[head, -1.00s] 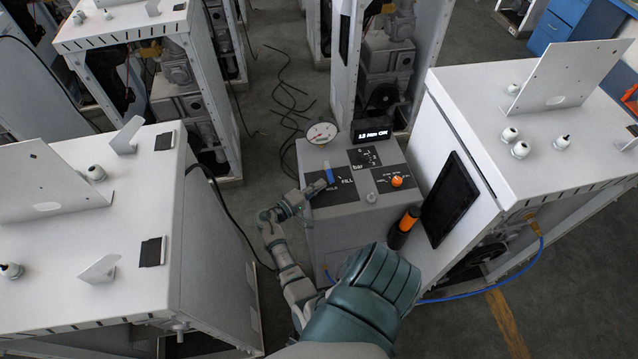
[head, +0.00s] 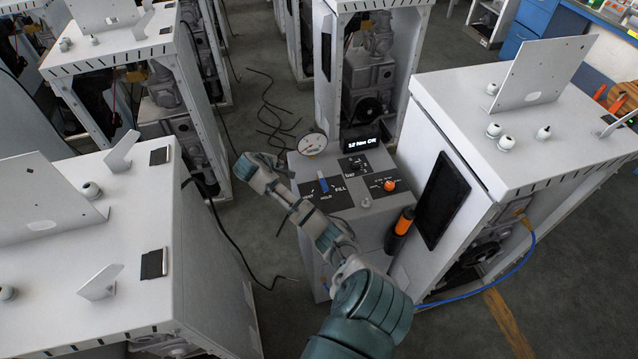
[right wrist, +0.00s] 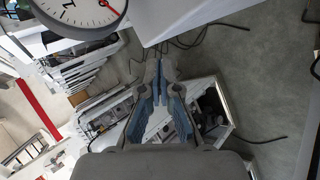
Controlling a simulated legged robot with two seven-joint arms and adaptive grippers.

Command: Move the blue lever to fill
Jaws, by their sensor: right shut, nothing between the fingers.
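The blue lever (head: 323,184) is a small upright-looking handle on a black label plate on top of the grey dispenser box (head: 370,225) in the head view. HOLD is printed at its lower left and FILL (head: 340,190) at its right. The lever tilts slightly to the upper left. My right gripper (head: 258,168) is shut and empty, left of the box's top and apart from the lever. In the right wrist view its blue-padded fingers (right wrist: 159,72) meet at the tips over the floor. The lever is not visible there. My left gripper is not in view.
A round gauge (head: 312,144) stands at the box's back left corner and shows close up in the right wrist view (right wrist: 80,12). An orange knob (head: 389,185) and a lit display (head: 362,144) are nearby. White cabinets (head: 500,130) flank the box; cables lie on the floor.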

